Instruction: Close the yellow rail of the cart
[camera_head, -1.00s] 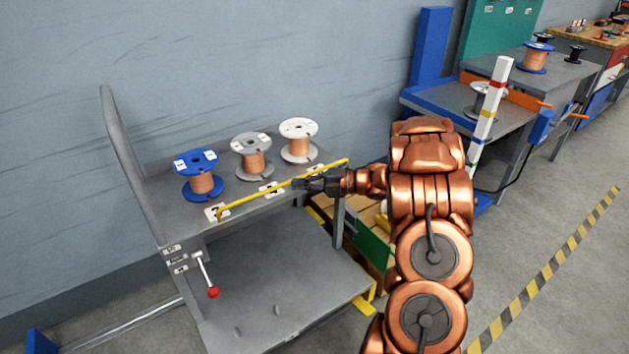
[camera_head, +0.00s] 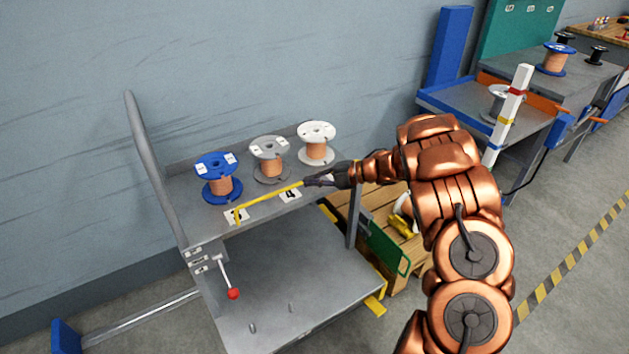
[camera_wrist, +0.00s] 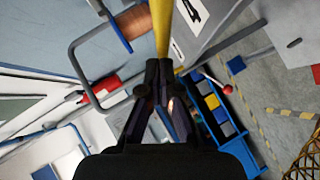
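The yellow rail (camera_head: 268,197) is a thin bar along the front of the grey cart's (camera_head: 290,270) upper shelf. Its left end bends down at the shelf's front left corner. My gripper (camera_head: 308,182) is at the rail's right part, reaching in from the right. In the wrist view the rail (camera_wrist: 162,25) runs straight out from the fingertips (camera_wrist: 160,64), which are close together at it. The gripper looks shut on the rail; the fingers and wrist hide the rail's right end.
Blue (camera_head: 219,178), grey (camera_head: 270,160) and white (camera_head: 317,143) spools stand on the shelf behind the rail. A red-knobbed lever (camera_head: 232,293) hangs below the left corner. A wooden pallet (camera_head: 372,207) lies right of the cart. Floor at far right is clear.

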